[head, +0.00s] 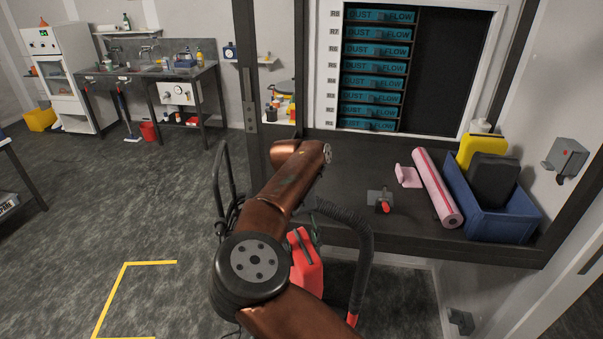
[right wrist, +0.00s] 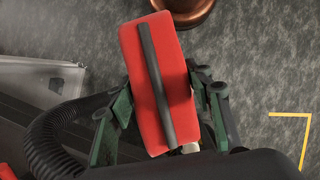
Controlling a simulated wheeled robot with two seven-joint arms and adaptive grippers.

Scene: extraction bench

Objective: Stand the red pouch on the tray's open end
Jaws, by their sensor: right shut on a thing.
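The red pouch (head: 308,268) hangs low in front of the bench in the head view, partly hidden by my copper arm. It has a dark strip down its face, which shows clearly in the right wrist view (right wrist: 177,60). My right gripper (right wrist: 165,100) is shut on the pouch, with a green finger on each side of it. In the head view only a little of this gripper (head: 317,236) shows. The blue tray (head: 512,228) sits on the bench at the right, with a yellow pouch (head: 470,152) and a black pouch (head: 493,178) standing in it. My left gripper is out of view.
A pink roll (head: 437,188) lies just left of the tray, with a small pink piece (head: 407,176) beside it. A red-handled fitting (head: 381,201) is fixed farther left on the dark bench (head: 345,180).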

